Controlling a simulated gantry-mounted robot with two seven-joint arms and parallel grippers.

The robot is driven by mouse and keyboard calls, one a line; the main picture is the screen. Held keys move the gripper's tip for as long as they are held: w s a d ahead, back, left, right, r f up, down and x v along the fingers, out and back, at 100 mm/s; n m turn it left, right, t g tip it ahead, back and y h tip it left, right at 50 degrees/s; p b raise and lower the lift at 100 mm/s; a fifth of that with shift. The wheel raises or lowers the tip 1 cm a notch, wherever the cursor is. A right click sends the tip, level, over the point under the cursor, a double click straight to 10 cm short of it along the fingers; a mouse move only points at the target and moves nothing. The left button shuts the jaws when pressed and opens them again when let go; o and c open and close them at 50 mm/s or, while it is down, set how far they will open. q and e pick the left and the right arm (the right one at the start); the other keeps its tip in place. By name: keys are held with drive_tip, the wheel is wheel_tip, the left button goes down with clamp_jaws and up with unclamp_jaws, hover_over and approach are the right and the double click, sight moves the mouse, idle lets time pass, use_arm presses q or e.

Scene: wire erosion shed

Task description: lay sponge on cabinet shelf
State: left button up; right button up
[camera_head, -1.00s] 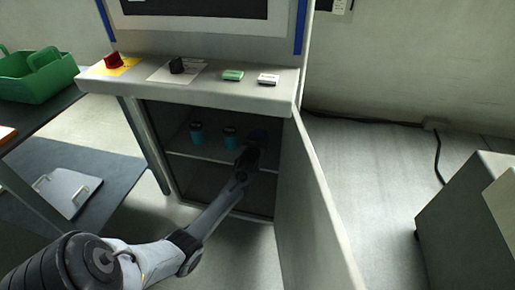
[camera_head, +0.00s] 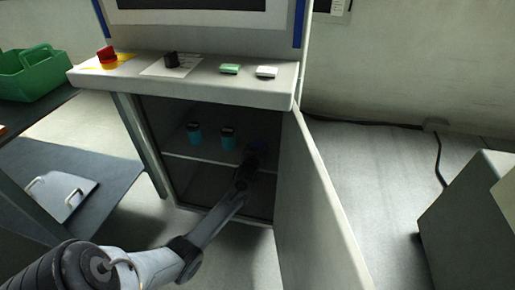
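The cabinet (camera_head: 160,152) stands open below a control panel. Its shelf (camera_head: 211,165) holds two small teal containers with dark lids, the left one (camera_head: 194,133) and the right one (camera_head: 227,138). My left arm reaches from the lower left into the cabinet. My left gripper (camera_head: 257,149) is at the right side of the shelf, in shadow. A dark bluish patch shows at its tip; I cannot tell if it is a sponge. Whether the fingers are open or shut is too dark to see. My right gripper is not in view.
The open cabinet door (camera_head: 318,205) stands to the right of my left arm. A red knob (camera_head: 107,57), a black knob (camera_head: 171,60) and two buttons are on the ledge above. A green basket (camera_head: 36,75) is at the left. A grey box (camera_head: 470,215) stands at the right.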

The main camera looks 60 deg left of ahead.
use_arm(q)
drive_tip(key=o, duration=0.4)
drive_tip(key=shift+r, duration=0.2)
drive_tip(key=shift+s+d+r+p, duration=0.1)
drive_tip(key=shift+s+d+p, duration=0.1)
drive_tip(key=shift+p, duration=0.2)
drive_tip(key=p+v, duration=0.6)
drive_tip(key=v, duration=0.5)
drive_tip(key=shift+s+d, duration=0.2)
drive_tip(key=shift+d, duration=0.05)
